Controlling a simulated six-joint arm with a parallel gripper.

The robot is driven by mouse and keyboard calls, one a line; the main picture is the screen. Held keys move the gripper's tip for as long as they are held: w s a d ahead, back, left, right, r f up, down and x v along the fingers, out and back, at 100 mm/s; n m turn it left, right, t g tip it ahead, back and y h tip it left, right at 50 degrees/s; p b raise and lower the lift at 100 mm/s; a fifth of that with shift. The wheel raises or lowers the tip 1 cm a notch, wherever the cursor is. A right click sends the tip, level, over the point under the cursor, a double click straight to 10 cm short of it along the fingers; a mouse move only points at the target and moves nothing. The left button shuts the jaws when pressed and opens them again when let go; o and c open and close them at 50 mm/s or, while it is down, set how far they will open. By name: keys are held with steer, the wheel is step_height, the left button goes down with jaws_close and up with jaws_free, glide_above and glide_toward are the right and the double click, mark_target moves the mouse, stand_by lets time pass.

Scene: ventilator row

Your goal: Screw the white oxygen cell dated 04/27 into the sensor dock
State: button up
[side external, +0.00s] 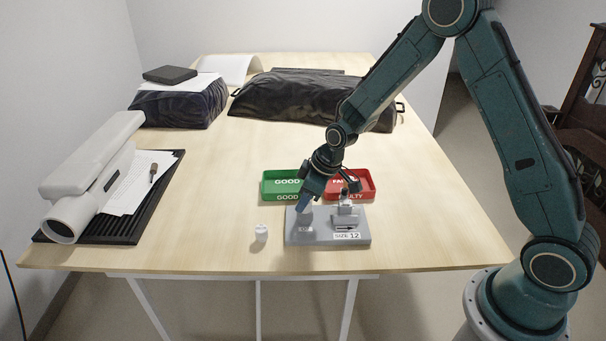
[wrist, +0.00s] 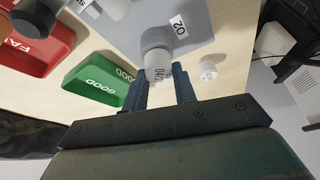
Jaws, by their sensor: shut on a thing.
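In the wrist view a white oxygen cell (wrist: 158,65), its printed date beginning 04/2 with the end unclear, is between the fingers of my gripper (wrist: 162,84). My gripper is shut on it. The cell is at the grey sensor dock (wrist: 198,18), beside the O2 label. I cannot tell whether its thread is engaged. In the side view my gripper (side external: 305,203) points down at the left part of the grey dock (side external: 328,240), which has a SIZE 12 label. The fingers mostly hide the cell there.
Another small white cell (side external: 261,233) stands on the table left of the dock; it also shows in the wrist view (wrist: 208,70). A green GOOD tray (side external: 268,186) and a red FAULTY tray (side external: 369,184) lie behind the dock. The table's front edge is close.

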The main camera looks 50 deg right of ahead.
stand_by(0.4)
steer(key=shift+m+h, duration=0.5)
steer(key=shift+m, duration=0.8)
steer(key=shift+m, duration=0.3)
steer(key=shift+s+f+m+h, duration=0.1)
steer(key=shift+m+h, duration=0.4)
steer(key=shift+m, duration=0.5)
steer(key=o, duration=1.1)
steer(key=shift+r+t, duration=0.2)
steer(key=shift+t, duration=0.1)
